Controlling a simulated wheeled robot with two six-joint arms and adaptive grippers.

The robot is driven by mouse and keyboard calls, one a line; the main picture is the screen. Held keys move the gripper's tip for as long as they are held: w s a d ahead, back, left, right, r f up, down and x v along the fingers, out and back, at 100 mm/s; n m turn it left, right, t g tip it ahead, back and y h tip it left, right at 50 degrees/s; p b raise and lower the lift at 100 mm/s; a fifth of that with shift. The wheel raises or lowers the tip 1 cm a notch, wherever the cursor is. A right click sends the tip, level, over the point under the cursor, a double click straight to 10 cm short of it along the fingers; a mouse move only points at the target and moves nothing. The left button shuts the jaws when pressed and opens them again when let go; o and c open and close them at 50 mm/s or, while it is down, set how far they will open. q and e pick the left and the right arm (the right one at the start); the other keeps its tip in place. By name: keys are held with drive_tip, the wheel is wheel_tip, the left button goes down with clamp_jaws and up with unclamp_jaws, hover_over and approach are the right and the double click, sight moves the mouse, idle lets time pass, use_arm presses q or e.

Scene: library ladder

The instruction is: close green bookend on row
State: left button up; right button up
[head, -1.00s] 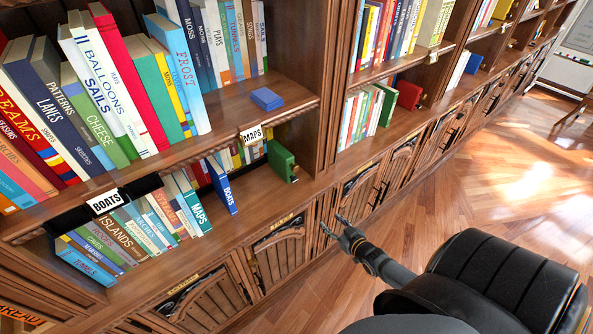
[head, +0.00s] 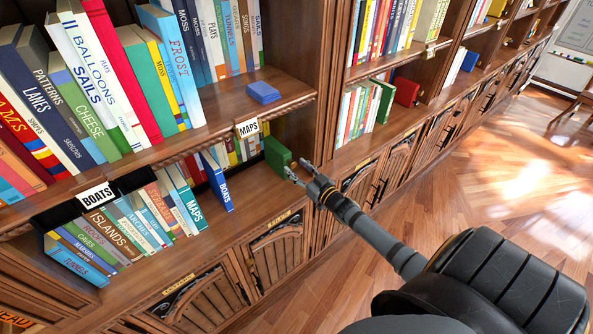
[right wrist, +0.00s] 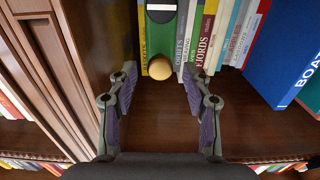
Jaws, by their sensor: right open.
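The green bookend (head: 277,156) stands at the right end of the lower shelf bay under the MAPS label. My right gripper (head: 297,169) is open in front of the bookend. In the right wrist view its fingers (right wrist: 159,76) are spread on either side of the knob, apart from it. My left gripper is not in view.
A wooden upright (right wrist: 68,70) stands close left of my right gripper in the wrist view. A blue block (head: 263,93) lies on the shelf above. The shelf board (right wrist: 255,126) before the books is bare.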

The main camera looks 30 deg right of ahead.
drive_tip(key=shift+w, duration=0.35)
drive_tip(key=shift+c, duration=0.4)
clamp_jaws()
